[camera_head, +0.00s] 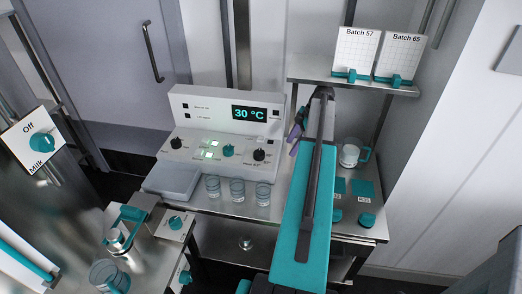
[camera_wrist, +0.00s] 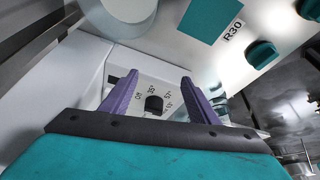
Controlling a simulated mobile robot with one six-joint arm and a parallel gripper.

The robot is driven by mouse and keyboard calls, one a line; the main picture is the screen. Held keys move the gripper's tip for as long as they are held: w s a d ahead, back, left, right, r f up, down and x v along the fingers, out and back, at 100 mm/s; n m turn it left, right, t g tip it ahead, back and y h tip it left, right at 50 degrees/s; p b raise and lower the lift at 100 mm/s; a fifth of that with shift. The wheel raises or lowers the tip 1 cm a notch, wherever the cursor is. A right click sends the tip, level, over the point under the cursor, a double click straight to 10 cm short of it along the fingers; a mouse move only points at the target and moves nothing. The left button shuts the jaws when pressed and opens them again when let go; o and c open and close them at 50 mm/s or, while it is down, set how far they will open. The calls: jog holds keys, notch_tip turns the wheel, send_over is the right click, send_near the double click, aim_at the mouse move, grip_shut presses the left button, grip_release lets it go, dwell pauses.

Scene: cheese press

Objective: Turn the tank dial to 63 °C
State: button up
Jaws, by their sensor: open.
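A grey control box (camera_head: 227,105) stands on the steel bench, and its display (camera_head: 249,113) reads 30 °C. Its sloped panel carries a black dial (camera_head: 259,155) at the right, a teal knob (camera_head: 229,150) and another black knob (camera_head: 176,143) at the left. My gripper (camera_head: 297,131) is open at the box's right end. In the wrist view, a black dial (camera_wrist: 154,104) shows between and beyond the purple fingertips of my gripper (camera_wrist: 158,82), with no visible contact. Labels Off and 35° show around it; others are too small to read surely.
Jars (camera_head: 237,190) stand in front of the box. A glass vessel with a teal handle (camera_head: 349,154) and a teal knob (camera_head: 367,220) are right of my arm. A shelf (camera_head: 345,84) with batch cards is above. A Milk dial (camera_head: 41,143) at left points near Off.

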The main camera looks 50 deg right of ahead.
aim_at(260, 150)
jog(key=shift+w+a, duration=0.1)
jog(key=w+a+p, duration=0.5)
jog(key=w+a, duration=0.3)
jog(key=a, duration=0.1)
jog(key=shift+w+r, duration=0.1)
jog(key=shift+w, duration=0.15)
jog(key=shift+d+p+x, duration=0.1)
jog(key=shift+p+x, duration=0.25)
jog(key=shift+x, duration=0.4)
jog(key=shift+d+p+x, duration=0.15)
jog(key=shift+p+x, duration=0.15)
jog(key=shift+x, duration=0.45)
jog(key=shift+s, duration=0.1)
jog(key=shift+c, duration=0.3)
jog(key=c, duration=1)
